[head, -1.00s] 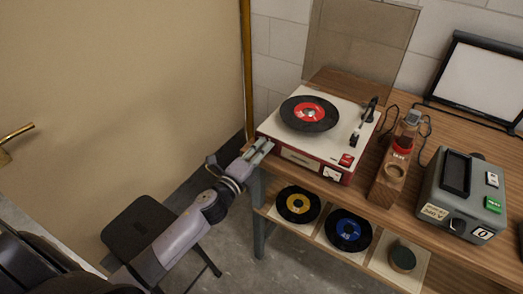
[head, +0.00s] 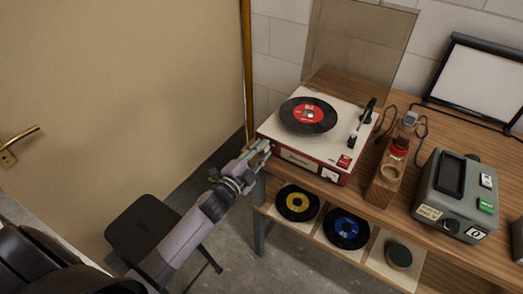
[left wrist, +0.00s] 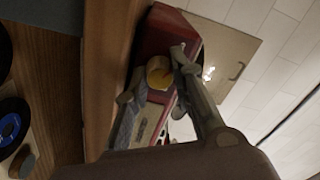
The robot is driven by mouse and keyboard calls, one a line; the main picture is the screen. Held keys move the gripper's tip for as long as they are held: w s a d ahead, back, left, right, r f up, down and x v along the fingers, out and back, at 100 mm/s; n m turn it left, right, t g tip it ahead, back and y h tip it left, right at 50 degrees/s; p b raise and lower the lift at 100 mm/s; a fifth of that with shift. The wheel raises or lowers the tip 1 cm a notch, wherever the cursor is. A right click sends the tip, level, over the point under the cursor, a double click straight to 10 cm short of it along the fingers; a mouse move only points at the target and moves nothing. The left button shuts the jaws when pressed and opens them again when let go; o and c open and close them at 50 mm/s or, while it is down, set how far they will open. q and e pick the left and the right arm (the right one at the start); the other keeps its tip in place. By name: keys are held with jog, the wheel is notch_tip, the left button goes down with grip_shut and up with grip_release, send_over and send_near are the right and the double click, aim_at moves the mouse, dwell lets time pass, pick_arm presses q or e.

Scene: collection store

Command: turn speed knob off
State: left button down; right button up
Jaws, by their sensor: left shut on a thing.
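The record player (head: 340,112) stands on the wooden bench, white on top with a red body, a black record (head: 308,114) with a red label on its platter. My left gripper (head: 259,151) is at its front left corner. The knob is hidden by the gripper in the head view. My right gripper is not in view.
A wooden stand (head: 386,182) and a grey device (head: 450,207) are on the bench to the right. Records lie on the shelf below. A black stool (head: 145,227) is under my left arm. A door with a brass handle (head: 18,143) is at left.

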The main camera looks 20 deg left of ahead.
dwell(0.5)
pick_arm(q)
jog(key=c, duration=1.4)
grip_release()
jog(key=shift+a, duration=0.1)
jog(key=shift+o, duration=0.2)
jog(key=shift+s+f, duration=0.15)
jog(key=shift+s, duration=0.4)
jog(key=s+a, duration=0.1)
jog(key=s, duration=0.5)
jog(key=shift+s+r, duration=0.2)
jog(key=shift+s, duration=0.2)
